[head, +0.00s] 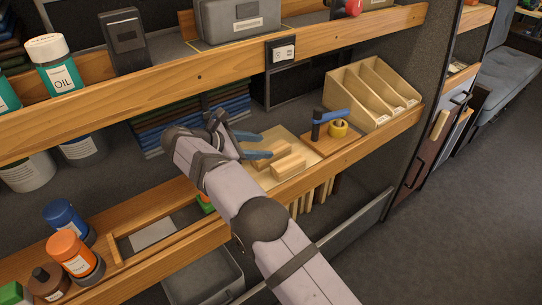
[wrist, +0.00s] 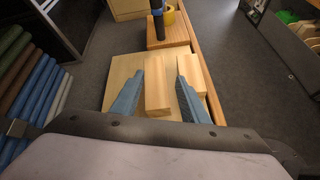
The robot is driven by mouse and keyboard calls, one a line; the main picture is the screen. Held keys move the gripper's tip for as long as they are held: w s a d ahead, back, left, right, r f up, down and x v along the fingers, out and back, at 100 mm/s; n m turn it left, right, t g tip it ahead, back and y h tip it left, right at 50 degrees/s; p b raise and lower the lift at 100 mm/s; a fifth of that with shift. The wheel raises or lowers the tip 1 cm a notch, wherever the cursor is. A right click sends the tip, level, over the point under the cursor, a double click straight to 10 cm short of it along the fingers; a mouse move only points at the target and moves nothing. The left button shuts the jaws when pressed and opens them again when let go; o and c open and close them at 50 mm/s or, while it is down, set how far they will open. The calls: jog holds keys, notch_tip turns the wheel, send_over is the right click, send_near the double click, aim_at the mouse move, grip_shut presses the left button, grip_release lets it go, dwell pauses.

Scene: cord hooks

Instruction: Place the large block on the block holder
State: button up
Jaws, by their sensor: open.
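Two pale wooden blocks lie side by side on a light wooden board on the shelf. The rear block (head: 284,150) looks longer in the wrist view (wrist: 158,92); the front block (head: 288,166) is on the right there (wrist: 191,70). My gripper (head: 264,146) is open with blue fingers. In the wrist view its fingers (wrist: 160,75) stand on either side of the longer block, the right one close to the gap between the blocks. Contact cannot be told. The light board (wrist: 120,68) may be the block holder; I cannot be sure.
A wooden board (head: 318,149) beyond carries a blue-handled tool (head: 330,117) and a yellow tape roll (head: 339,129). A divided wooden organizer (head: 365,92) stands at the right. Blue folded items (head: 205,115) are stacked behind. An upper shelf (head: 210,73) hangs above.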

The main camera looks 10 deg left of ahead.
jog(key=s+a+f+n+t+h, duration=0.1)
jog(key=s+a+f+n, duration=0.15)
jog(key=a+n, duration=0.2)
jog(key=shift+m, duration=0.55)
jog(key=shift+x, duration=2.9)
jog(key=shift+d+r, duration=0.2)
jog(key=shift+w+d+f, duration=0.15)
jog(key=shift+w+d, duration=0.25)
jog(key=shift+w, duration=0.05)
jog(key=shift+x, duration=1.95)
jog(key=c, duration=0.9)
